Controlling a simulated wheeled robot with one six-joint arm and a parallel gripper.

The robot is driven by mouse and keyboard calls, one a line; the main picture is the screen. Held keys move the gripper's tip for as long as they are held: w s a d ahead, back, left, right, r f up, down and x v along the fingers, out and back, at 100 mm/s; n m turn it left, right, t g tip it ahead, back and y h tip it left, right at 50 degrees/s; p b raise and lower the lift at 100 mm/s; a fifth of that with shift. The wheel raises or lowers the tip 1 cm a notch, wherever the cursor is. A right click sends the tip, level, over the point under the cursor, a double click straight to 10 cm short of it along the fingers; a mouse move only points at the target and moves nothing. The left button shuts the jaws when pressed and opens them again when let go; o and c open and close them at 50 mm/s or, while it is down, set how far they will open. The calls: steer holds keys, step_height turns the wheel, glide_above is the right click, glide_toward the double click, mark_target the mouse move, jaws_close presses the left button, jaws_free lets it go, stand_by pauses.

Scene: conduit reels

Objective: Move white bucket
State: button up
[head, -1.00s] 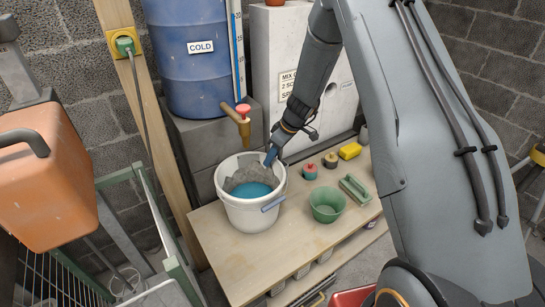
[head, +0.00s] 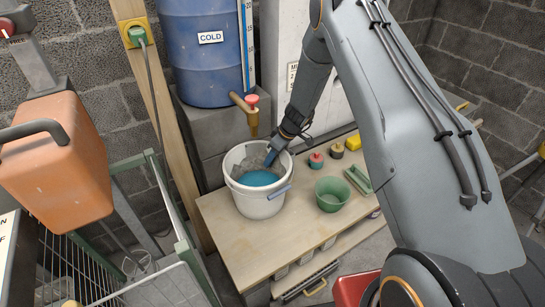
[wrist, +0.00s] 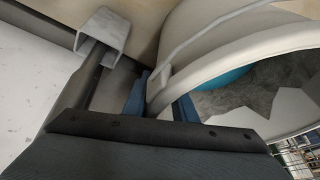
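The white bucket (head: 258,204) stands upright on the left part of a wooden bench (head: 236,242). Grey cloth-like stuff (head: 247,163) and something blue (head: 258,179) show inside it. My gripper (head: 270,158) is at the back right of the bucket's rim, pointing down. In the wrist view the blue fingertips (wrist: 162,102) lie on either side of the bucket's wall (wrist: 235,50), beside the handle ear. I cannot tell whether they pinch it.
A green bowl (head: 331,195), red-topped (head: 317,161) and dark-topped (head: 337,151) pots and a green float (head: 359,180) sit right of the bucket. A brass tap (head: 248,113) juts out behind it, below a blue barrel (head: 207,55). An orange canister (head: 56,160) stands left.

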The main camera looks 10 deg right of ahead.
steer(key=shift+c, duration=0.3)
jaws_close()
stand_by(1.1)
